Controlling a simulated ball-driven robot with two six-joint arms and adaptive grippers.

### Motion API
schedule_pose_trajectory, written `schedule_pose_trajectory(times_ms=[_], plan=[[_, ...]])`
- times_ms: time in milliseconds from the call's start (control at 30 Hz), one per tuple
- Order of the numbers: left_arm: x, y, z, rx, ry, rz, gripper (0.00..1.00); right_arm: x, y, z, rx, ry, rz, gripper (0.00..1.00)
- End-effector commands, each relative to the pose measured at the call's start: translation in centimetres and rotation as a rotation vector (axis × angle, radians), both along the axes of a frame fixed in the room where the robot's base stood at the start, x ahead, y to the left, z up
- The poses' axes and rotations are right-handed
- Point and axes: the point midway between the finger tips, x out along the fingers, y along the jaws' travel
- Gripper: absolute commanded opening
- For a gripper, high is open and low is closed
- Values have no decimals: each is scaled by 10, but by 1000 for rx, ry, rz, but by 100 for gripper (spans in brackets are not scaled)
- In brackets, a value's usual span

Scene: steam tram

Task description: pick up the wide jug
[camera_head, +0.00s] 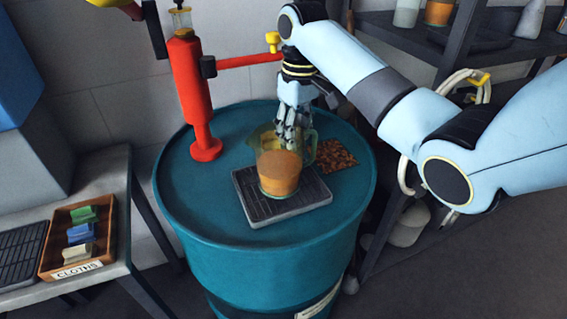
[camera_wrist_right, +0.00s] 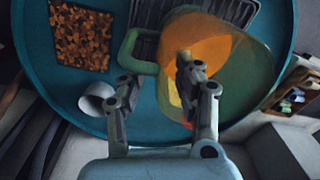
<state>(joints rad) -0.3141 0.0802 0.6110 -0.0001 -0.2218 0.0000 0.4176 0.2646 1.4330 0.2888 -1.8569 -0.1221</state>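The wide jug (camera_head: 278,172) is see-through, greenish, with orange contents. It stands upright on the dark ribbed tray (camera_head: 259,208) on the blue drum. In the right wrist view the jug (camera_wrist_right: 245,75) is large, with its green handle (camera_wrist_right: 128,45) on its left side. My right gripper (camera_head: 293,138) is right behind the jug in the head view. Its fingers are apart in the right wrist view (camera_wrist_right: 158,74), one beside the handle and the other overlapping the jug's body. I cannot tell whether they touch it. My left gripper is not in view.
A red post (camera_head: 189,95) with a side pipe stands at the drum's back left. A brown bean patch (camera_head: 334,155) lies right of the jug. A small white cup (camera_wrist_right: 98,101) shows near the left finger. The drum's front left is clear.

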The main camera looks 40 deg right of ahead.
Motion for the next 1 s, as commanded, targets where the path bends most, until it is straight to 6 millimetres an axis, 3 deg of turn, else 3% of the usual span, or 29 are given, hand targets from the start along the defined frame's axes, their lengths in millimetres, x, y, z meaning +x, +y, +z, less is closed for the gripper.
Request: schedule_pose_trajectory(times_ms=[233,500,767,1000], plan=[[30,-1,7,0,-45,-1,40,0,2,-35,1,2,0,33],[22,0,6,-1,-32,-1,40,0,2,-38,0,1,1,33],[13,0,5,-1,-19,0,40,0,2,-38,0,1,0,0],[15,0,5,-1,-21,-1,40,1,2,-38,0,0,1,0]])
